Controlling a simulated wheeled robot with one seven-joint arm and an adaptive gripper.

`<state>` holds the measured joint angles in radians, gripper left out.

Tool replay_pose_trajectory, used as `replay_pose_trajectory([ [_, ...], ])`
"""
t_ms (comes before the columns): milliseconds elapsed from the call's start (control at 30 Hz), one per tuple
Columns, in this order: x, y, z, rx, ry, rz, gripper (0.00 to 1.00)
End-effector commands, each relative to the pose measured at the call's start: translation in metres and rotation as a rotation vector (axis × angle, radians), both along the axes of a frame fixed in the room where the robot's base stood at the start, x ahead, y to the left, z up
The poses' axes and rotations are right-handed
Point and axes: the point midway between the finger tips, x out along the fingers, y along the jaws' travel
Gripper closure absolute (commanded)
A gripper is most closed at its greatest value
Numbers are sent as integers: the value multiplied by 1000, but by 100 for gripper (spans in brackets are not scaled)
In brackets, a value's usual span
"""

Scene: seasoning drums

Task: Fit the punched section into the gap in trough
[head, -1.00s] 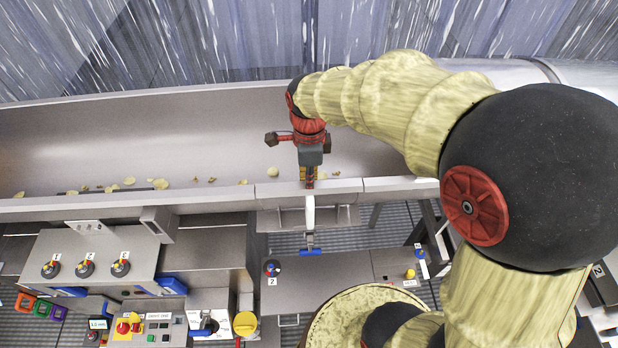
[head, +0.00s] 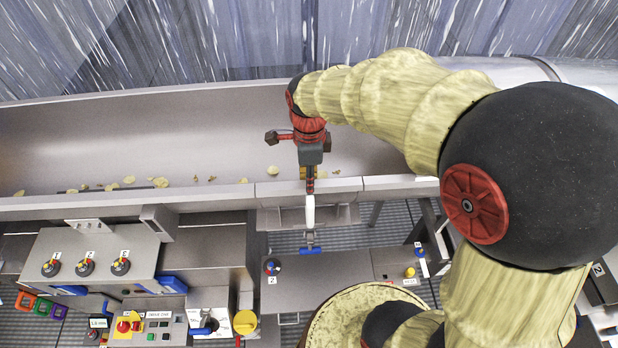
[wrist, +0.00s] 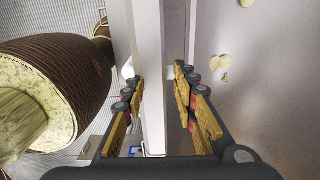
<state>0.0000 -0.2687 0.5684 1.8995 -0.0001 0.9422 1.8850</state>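The long metal trough (head: 80,135) runs across the head view. A short section of its front rim (head: 285,190), set off by a seam at each side, lies in line with the rim pieces beside it. I cannot make out punched holes in it or a clear gap. My gripper (head: 310,185) points down at this section's rim. In the wrist view my gripper (wrist: 158,85) has its fingers apart, one on each side of a pale upright wall (wrist: 150,60). The left fingertips are close to the wall; whether either side touches cannot be told.
Pale chips (head: 129,180) lie in the trough. A white lever with a blue grip (head: 311,250) hangs below the rim. Control panels (head: 150,328) stand at lower left.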

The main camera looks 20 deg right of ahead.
Motion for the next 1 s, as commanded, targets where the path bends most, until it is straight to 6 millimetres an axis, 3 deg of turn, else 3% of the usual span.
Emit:
replay_pose_trajectory([
  [167, 2, 0, 19, 0, -5, 0, 72],
  [600, 1, 0, 102, 0, -3, 0, 72],
  [867, -3, 0, 123, 0, -10, 30, 72],
  [1000, -18, 0, 132, -7, -62, 218, 72],
])
